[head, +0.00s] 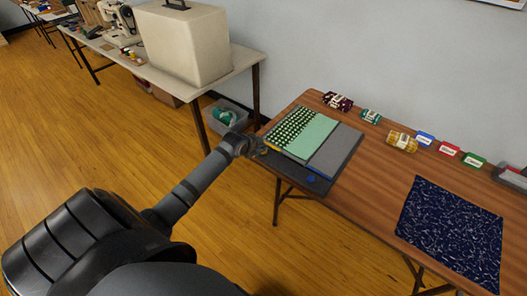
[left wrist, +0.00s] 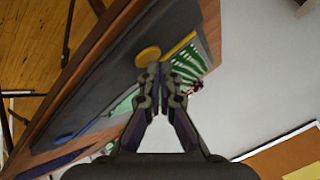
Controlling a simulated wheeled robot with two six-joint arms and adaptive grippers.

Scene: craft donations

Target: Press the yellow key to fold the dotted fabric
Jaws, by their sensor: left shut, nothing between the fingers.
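The dotted fabric (head: 290,127) lies on a grey folding board (head: 337,152) at the table's left end. White dots on green show on its left part; a plain light-green area (head: 310,140) lies to the right. My left gripper (head: 262,149) is shut and empty at the board's left front edge. In the left wrist view the round yellow key (left wrist: 148,56) lies just beyond the closed fingertips (left wrist: 161,78); I cannot tell whether they touch it. In the head view the gripper mostly hides this key. A blue key (head: 311,179) sits on the board's front strip. My right gripper is not in view.
A navy patterned cloth (head: 452,228) lies on the table's right part. Fabric bundles (head: 402,141) and blue, red and green labelled cards (head: 448,150) line the back edge. A second table with a cream case (head: 183,45) stands behind at left. Bare wood separates board and cloth.

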